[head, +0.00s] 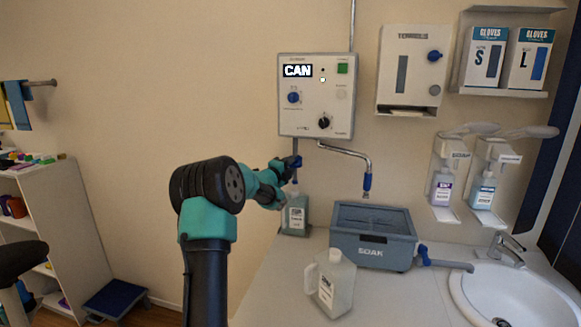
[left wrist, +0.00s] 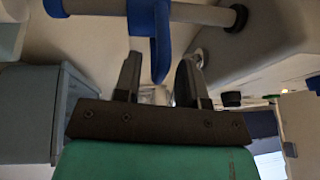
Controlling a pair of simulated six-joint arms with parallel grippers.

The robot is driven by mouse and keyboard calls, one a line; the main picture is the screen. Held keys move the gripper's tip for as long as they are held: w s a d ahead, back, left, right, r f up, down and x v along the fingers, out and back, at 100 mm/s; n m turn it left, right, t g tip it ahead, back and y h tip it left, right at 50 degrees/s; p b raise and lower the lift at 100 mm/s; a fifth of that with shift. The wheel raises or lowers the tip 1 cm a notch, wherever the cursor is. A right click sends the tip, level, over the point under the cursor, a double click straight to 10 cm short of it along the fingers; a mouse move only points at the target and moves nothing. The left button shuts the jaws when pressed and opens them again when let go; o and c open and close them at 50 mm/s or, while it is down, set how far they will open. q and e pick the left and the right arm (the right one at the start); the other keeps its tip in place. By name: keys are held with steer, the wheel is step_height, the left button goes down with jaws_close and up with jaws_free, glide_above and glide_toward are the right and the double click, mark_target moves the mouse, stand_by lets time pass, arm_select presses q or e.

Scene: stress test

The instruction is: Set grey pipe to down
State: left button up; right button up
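The wall unit (head: 316,95) with the "CAN" display has a bent grey pipe (head: 348,152) running out to the right below it, ending in a blue nozzle (head: 367,182) that points down. A short vertical grey pipe (head: 295,147) drops from the unit's left underside, with blue parts beside my left gripper (head: 284,166). In the left wrist view a grey pipe (left wrist: 200,14) crosses the top, and a blue lever (left wrist: 160,45) hangs from it between the fingertips of my left gripper (left wrist: 160,80). The fingers look open, with gaps beside the lever. My right gripper is out of view.
A bottle (head: 296,214) stands under the left pipe, close below my gripper. A white jug (head: 330,283) and the grey SOAK basin (head: 373,238) stand on the counter (head: 275,290). The sink (head: 510,295) is at the right.

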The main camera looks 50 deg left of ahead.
arm_select(q)
steer(key=shift+w, duration=0.4)
jaws_close()
stand_by(0.4)
